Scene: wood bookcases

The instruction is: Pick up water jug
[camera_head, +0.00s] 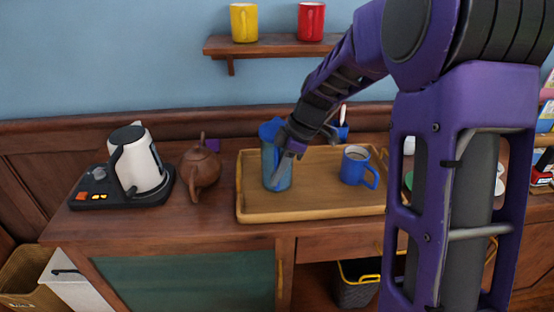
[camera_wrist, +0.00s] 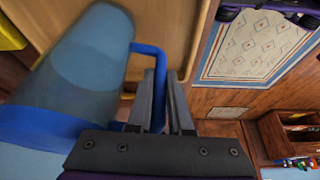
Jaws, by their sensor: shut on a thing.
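The water jug (camera_head: 276,166) is a blue, partly see-through jug with a blue lid and handle. It stands upright at the left end of a wooden tray (camera_head: 310,208) on the cabinet top. My gripper (camera_head: 292,148) reaches it from the upper right and is shut on its handle. In the wrist view the jug (camera_wrist: 92,62) fills the left side, and its blue handle runs to the fingers of my gripper (camera_wrist: 160,100). The fingers hide part of the handle. I cannot tell whether the jug's base still touches the tray.
A blue mug (camera_head: 356,167) stands on the tray right of the jug. A brown teapot (camera_head: 201,168) and a white kettle (camera_head: 140,165) on a black base stand to the left. A wall shelf (camera_head: 270,48) above holds a yellow mug (camera_head: 244,23) and a red mug (camera_head: 311,22).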

